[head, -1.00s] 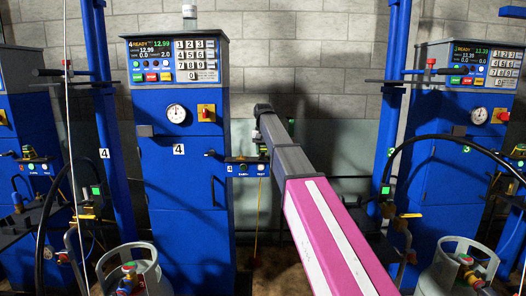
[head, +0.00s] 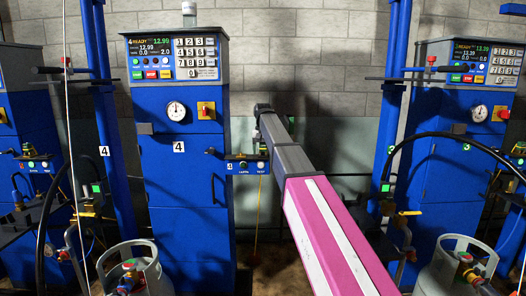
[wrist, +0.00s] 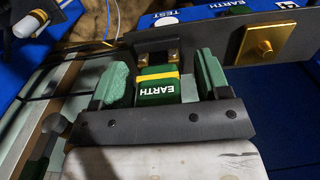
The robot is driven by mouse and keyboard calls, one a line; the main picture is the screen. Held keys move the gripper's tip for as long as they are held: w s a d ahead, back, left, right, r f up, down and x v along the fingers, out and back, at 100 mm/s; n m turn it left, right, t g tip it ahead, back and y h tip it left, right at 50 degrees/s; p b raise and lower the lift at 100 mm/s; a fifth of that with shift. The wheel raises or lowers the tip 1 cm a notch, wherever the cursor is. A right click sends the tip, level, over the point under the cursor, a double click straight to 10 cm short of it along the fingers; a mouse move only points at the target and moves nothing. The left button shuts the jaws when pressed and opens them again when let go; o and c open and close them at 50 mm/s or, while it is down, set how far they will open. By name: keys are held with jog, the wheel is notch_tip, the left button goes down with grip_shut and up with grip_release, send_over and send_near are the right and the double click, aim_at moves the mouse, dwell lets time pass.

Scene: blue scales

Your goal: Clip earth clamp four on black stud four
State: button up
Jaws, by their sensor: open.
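The earth clamp (wrist: 158,84) is a green block with a yellow stripe and a white EARTH label, with brass-coloured jaws at its far end. In the wrist view my gripper (wrist: 160,76) is open, its two green-padded fingers on either side of the clamp with visible gaps. A dark piece (wrist: 156,45) lies at the clamp's brass jaws; I cannot tell whether it is the black stud. In the head view my gripper is mostly hidden behind my arm, beside the small blue number-four panel (head: 243,168).
Blue scale four (head: 182,225), with keypad and gauge, stands left of my arm. A square brass fitting (wrist: 266,48) sits on a grey bar right of the clamp. A grey gas cylinder (head: 133,268) stands at lower left. Scale three (head: 460,180) is at right.

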notch_tip(320, 180, up, 11)
jog(key=shift+f, duration=0.1)
dwell(0.3)
dwell(0.5)
